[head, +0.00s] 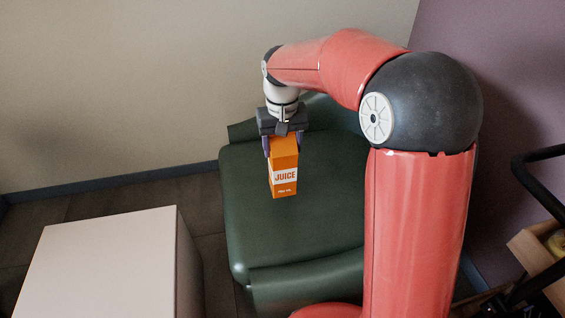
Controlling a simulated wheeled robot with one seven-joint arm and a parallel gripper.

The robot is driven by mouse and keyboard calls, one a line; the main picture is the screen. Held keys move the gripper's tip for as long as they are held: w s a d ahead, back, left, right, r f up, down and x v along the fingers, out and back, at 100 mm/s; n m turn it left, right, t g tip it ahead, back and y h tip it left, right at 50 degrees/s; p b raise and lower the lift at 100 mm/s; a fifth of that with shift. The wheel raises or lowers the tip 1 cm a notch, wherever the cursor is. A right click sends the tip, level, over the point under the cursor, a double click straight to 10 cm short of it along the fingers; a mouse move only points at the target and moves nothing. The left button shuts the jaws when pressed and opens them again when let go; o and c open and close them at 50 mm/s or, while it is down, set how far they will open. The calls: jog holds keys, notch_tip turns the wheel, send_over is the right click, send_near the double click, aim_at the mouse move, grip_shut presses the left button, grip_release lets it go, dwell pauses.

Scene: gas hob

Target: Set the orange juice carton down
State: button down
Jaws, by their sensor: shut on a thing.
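The orange juice carton (284,180) has a white label reading JUICE. It is upright, in front of the seat of a dark green chair (310,228) in the head view. My gripper (281,146) is shut on the top of the carton from above, with a finger on either side. I cannot tell whether the carton's base touches the green seat or hangs a little above it.
A pale box-shaped table (105,262) with a bare top stands at the lower left. A beige wall (120,85) is behind and a purple wall (510,60) at the right. A black-framed rack with a wooden tray (535,254) is at the right edge.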

jog(key=shift+f, duration=2.9)
jog(key=shift+c, duration=2.1)
grip_release()
